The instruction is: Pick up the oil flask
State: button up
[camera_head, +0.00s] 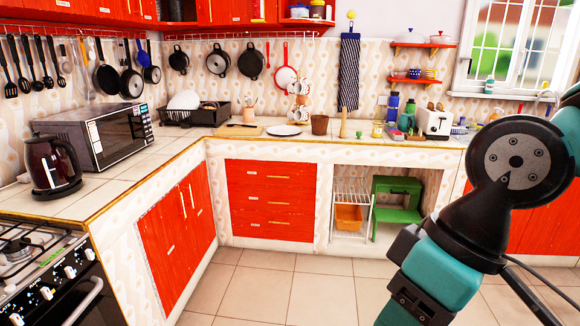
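A small yellowish glass vessel (378,129), which looks like the oil flask, stands upright on the back counter, right of the middle. It is small in the picture, so I cannot be sure of it. A tall blue bottle (392,107) and a darker bottle (409,112) stand just behind and to its right. A pale wooden mill-like item (343,125) stands to its left. My arm fills the right foreground, well short of the counter. My gripper's fingers are not in view.
The tiled counter (100,190) turns a corner, with a kettle (54,165), a microwave (105,133) and a stove at left. A brown pot (319,125), plate (284,131) and toaster (434,122) are on the back counter. The floor (270,285) ahead is clear.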

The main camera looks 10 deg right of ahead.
aim_at(378, 118)
jog(key=z, duration=0.45)
jog(key=i, duration=2.05)
jog(key=z, duration=0.5)
jog(key=i, duration=1.45)
jog(key=z, duration=0.05)
